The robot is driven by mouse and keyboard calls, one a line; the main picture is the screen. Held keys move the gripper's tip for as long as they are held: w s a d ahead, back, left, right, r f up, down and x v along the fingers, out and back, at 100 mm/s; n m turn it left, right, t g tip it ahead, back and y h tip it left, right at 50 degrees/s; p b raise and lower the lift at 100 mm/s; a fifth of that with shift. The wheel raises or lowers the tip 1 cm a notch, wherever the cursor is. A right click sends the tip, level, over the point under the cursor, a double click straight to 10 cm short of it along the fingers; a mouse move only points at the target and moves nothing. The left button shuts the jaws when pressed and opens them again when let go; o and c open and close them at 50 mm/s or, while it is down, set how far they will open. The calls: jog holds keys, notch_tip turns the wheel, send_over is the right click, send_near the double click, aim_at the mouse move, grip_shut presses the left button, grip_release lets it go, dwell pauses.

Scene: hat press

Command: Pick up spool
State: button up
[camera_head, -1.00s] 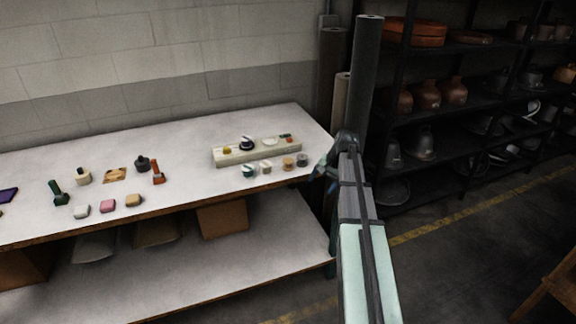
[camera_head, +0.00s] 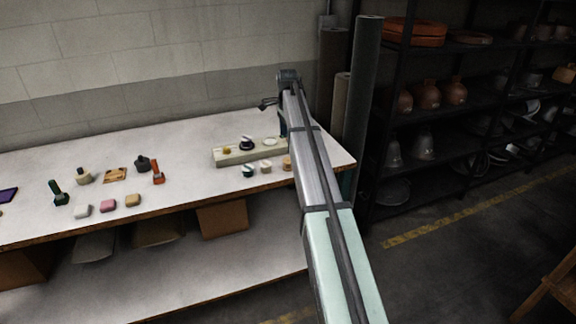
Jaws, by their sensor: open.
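Several small spools stand at the right part of the white table. A dark green and white spool (camera_head: 248,171), a cream spool (camera_head: 265,167) and a tan spool (camera_head: 287,162) stand in front of a pale rack (camera_head: 232,157). On the rack are a yellow piece (camera_head: 227,150), a dark blue and white spool (camera_head: 246,144) and a whitish spool (camera_head: 269,141). Which one the task means, I cannot tell. My gripper (camera_head: 268,103) is open and empty, above the rack's right back end and apart from the spools. My arm hides the rack's right end.
The white table (camera_head: 180,200) also holds bottles (camera_head: 83,176), an orange tool (camera_head: 158,173), a dark green tool (camera_head: 59,193) and small blocks (camera_head: 107,206) at the left. A wall stands behind. Dark rolls (camera_head: 362,100) and a shelf (camera_head: 440,110) stand at the right.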

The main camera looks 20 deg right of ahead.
aim_at(288, 160)
jog(key=f, duration=1.2)
jog(key=shift+s, duration=0.2)
jog(key=c, duration=1.1)
